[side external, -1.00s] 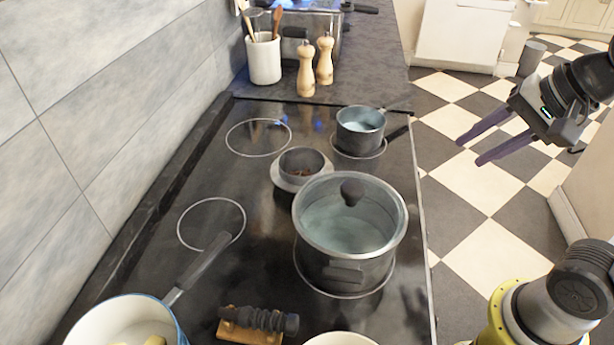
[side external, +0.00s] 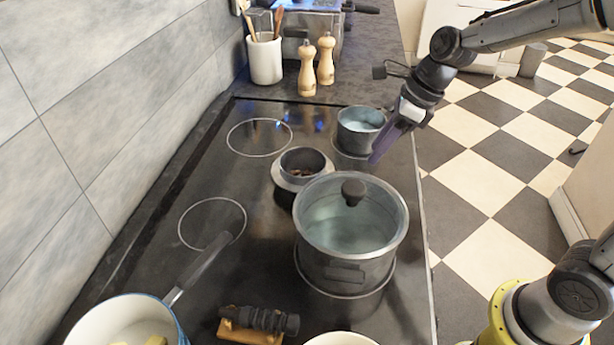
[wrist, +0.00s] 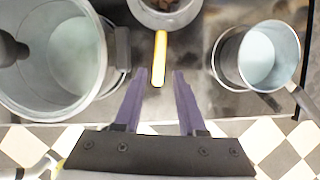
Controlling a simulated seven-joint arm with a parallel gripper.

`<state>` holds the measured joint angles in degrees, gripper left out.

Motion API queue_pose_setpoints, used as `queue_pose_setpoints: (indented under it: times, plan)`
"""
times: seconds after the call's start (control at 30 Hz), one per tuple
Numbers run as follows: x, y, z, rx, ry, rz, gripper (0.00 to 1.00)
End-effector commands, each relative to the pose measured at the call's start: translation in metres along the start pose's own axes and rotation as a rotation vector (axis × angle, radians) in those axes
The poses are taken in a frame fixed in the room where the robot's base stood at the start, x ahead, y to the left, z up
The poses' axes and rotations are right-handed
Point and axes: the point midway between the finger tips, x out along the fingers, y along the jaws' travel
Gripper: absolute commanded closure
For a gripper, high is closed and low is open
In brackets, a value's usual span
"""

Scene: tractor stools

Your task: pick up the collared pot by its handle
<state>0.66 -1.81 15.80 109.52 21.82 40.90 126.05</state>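The collared pot (side external: 302,163) is a small grey pot with a wide pale collar and brown contents. It stands on the cooktop between the lidded pot and the small saucepan. In the wrist view the pot (wrist: 190,14) is cut off at the top edge. A bright yellow-orange bar (wrist: 159,60), which looks like its handle, points from it toward my gripper. My gripper (wrist: 157,76) is open, its purple fingers apart on either side of the bar's near end. In the side view my gripper (side external: 376,160) hangs right of the pot, and the handle cannot be made out.
A large glass-lidded pot (side external: 345,270) stands close in front, and a small saucepan (side external: 358,139) behind. A blue-rimmed white pan (side external: 125,318), a dark object on a wooden rest (side external: 258,322), two wooden mills (side external: 306,70) and a utensil crock (side external: 264,60) stand around.

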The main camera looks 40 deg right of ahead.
Motion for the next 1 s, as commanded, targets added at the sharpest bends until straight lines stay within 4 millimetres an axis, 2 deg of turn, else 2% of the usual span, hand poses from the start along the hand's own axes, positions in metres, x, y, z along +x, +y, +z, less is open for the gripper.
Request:
queue_pose_setpoints:
  times: [0.03, 0.2, 0.47, 0.7, 0.83, 1.0]
  plan:
    - [0.011, 0.001, -0.001, 0.000, 0.004, 0.004, 0.60]
    - [0.037, 0.001, 0.000, -0.001, 0.001, 0.002, 0.60]
    - [0.055, 0.000, -0.001, -0.001, 0.001, 0.001, 0.60]
    - [0.089, 0.001, -0.001, -0.002, 0.002, 0.002, 0.60]
    - [0.098, 0.000, -0.001, -0.002, 0.000, 0.000, 0.60]
    - [0.100, 0.000, -0.001, -0.002, -0.001, -0.001, 0.60]
